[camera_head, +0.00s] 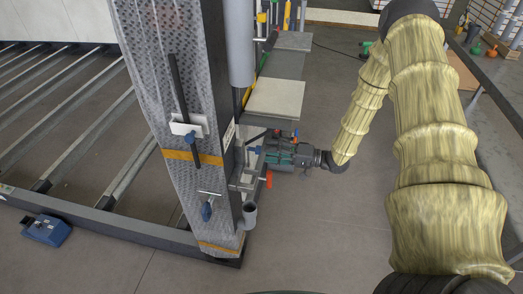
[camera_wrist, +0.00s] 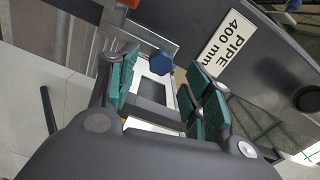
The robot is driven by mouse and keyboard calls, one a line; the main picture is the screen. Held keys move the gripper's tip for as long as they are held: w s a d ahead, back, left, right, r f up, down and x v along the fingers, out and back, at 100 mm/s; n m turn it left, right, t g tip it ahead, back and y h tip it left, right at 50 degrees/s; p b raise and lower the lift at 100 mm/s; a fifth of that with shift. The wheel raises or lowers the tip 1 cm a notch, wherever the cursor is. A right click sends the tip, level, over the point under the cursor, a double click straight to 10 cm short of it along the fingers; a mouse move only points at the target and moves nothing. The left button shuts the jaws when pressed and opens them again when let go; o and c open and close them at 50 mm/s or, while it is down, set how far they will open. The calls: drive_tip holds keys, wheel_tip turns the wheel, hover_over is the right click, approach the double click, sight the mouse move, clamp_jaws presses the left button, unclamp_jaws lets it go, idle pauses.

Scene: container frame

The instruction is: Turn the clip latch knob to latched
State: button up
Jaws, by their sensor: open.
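A blue faceted knob (camera_wrist: 160,62) shows in the wrist view, near a pale metal plate with a rectangular opening (camera_wrist: 155,92). In the head view my gripper (camera_head: 268,153) is at the right side of the patterned post (camera_head: 170,70), close to a small blue part (camera_head: 257,149). The latch's marking and its setting cannot be read.
Other blue knobs sit on the post's front, one by a white plate (camera_head: 189,126) and one lower down (camera_head: 207,212). An orange part (camera_head: 269,178) is just below my gripper. A "PIPE 400 mm" label (camera_wrist: 228,38) is on a dark panel. Open floor (camera_head: 325,215) lies to the right.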

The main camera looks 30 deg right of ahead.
drive_tip(key=v, duration=0.6)
drive_tip(key=shift+s+d, duration=0.25)
drive_tip(key=shift+d, duration=0.1)
